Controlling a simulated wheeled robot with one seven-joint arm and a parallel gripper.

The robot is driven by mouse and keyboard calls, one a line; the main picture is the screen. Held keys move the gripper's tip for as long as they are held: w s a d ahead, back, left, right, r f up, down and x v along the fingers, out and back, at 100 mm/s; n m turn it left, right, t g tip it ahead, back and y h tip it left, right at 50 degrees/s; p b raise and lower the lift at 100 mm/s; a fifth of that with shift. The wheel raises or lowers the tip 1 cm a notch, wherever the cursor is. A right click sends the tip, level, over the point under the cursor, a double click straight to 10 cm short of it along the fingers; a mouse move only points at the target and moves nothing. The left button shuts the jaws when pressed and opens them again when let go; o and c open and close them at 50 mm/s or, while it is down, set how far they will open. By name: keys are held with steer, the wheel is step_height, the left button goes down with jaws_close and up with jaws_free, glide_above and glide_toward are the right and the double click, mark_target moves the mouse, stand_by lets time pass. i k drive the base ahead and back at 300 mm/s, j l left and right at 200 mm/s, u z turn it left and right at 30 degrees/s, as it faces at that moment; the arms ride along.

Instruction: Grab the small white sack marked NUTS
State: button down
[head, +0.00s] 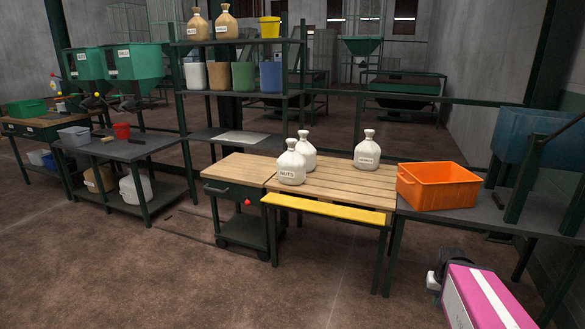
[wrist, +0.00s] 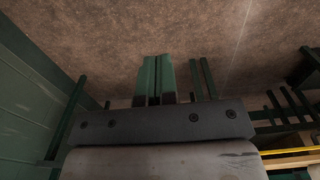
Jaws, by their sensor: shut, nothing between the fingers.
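The small white sack marked NUTS (head: 291,168) stands upright at the front left of the slatted wooden table (head: 335,187) in the head view. A second white sack (head: 308,152) stands close behind it, partly hidden, with no readable label. A third white sack (head: 367,152) stands apart to the right; its label is too small to read. In the wrist view, my gripper (wrist: 158,80) has its green fingers close together, shut and empty. No sack shows in the wrist view. The gripper's distance from the NUTS sack cannot be told.
A yellow bar (head: 325,208) runs along the table's front. A wooden-topped cart (head: 240,169) stands left of it. An orange crate (head: 437,187) sits on the dark bench at right. Shelves with sacks and buckets (head: 242,76) rise behind. The floor (head: 230,285) in front is open.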

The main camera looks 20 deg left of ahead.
mark_target(291, 166)
steer(key=u, duration=0.6)
steer(key=i+u, duration=0.25)
steer(key=u, duration=0.15)
steer(key=i+l+u, duration=0.15)
steer(key=u, duration=0.2)
steer(key=i+l+u, duration=0.2)
steer(key=u, duration=0.2)
steer(key=i, duration=0.05)
